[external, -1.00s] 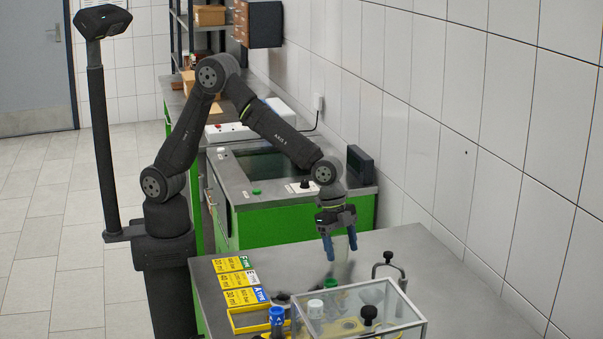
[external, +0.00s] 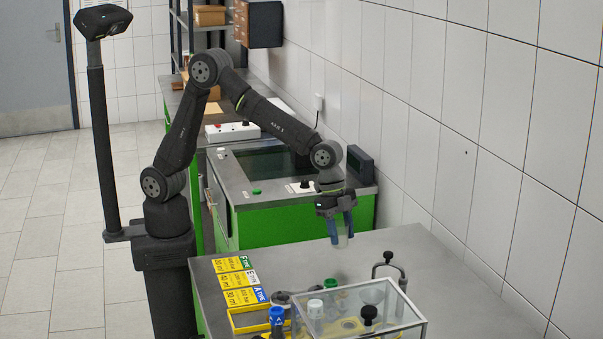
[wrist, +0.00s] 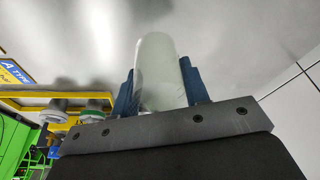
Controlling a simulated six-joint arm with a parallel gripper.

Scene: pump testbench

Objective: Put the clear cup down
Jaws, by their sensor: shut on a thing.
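The clear cup (wrist: 158,65) is a pale, see-through cylinder held between the blue fingers of my gripper (wrist: 158,90) in the wrist view. In the external view my gripper (external: 341,238) is shut on the cup (external: 342,240), which shows faintly between the fingers. The gripper points down above the far part of the grey table (external: 400,245). The cup appears to be above the table surface, though the exact gap is hard to tell.
Yellow cards (external: 238,283), a yellow tray (external: 247,319) and blue-, white- and green-capped bottles (external: 277,315) are at the left and front. The table's far right is clear.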

